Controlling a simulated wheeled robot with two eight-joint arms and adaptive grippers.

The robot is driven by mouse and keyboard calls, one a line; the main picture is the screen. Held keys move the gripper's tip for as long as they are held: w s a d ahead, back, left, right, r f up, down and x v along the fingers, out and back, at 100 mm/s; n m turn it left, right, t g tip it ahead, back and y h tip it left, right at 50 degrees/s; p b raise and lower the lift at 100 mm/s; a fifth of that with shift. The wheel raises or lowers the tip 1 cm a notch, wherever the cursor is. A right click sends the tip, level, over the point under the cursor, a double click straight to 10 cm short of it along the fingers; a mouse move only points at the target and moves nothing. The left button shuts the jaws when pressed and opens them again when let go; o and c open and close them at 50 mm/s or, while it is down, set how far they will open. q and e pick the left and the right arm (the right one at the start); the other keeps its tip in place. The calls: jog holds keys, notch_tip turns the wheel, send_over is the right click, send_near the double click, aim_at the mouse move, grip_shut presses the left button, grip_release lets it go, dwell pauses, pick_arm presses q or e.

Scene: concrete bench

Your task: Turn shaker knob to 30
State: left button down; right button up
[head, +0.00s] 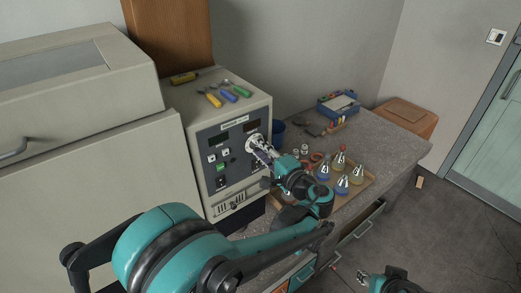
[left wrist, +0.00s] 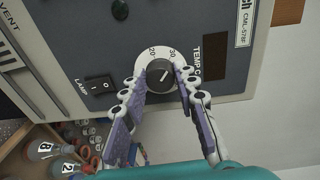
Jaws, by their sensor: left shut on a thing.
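The shaker (head: 235,135) is a beige box with a dark front panel. Its black knob (left wrist: 160,75) sits on a white dial marked 20 and 30, beside a TEMP label, in the left wrist view. A light mark on the knob slants toward the upper right, roughly toward the 30 side; the exact reading is unclear. My left gripper (left wrist: 161,84) has its purple-padded fingers on both sides of the knob, shut on it. In the head view the left gripper (head: 256,144) covers most of the knob.
Screwdrivers (head: 228,95) lie on top of the shaker. A wooden tray (head: 368,181) with several flasks stands to the right, near my left forearm. A blue box (head: 338,104) stands farther back on the bench. A LAMP switch (left wrist: 99,87) is close to the left finger.

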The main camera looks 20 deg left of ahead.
pick_arm(q)
jog(key=c, duration=1.2)
grip_release()
jog(key=shift+o, duration=0.2)
jog(key=shift+d, duration=0.1)
jog(key=v, duration=1.1)
jog(key=shift+s+d, duration=0.3)
jog(key=shift+s, duration=0.05)
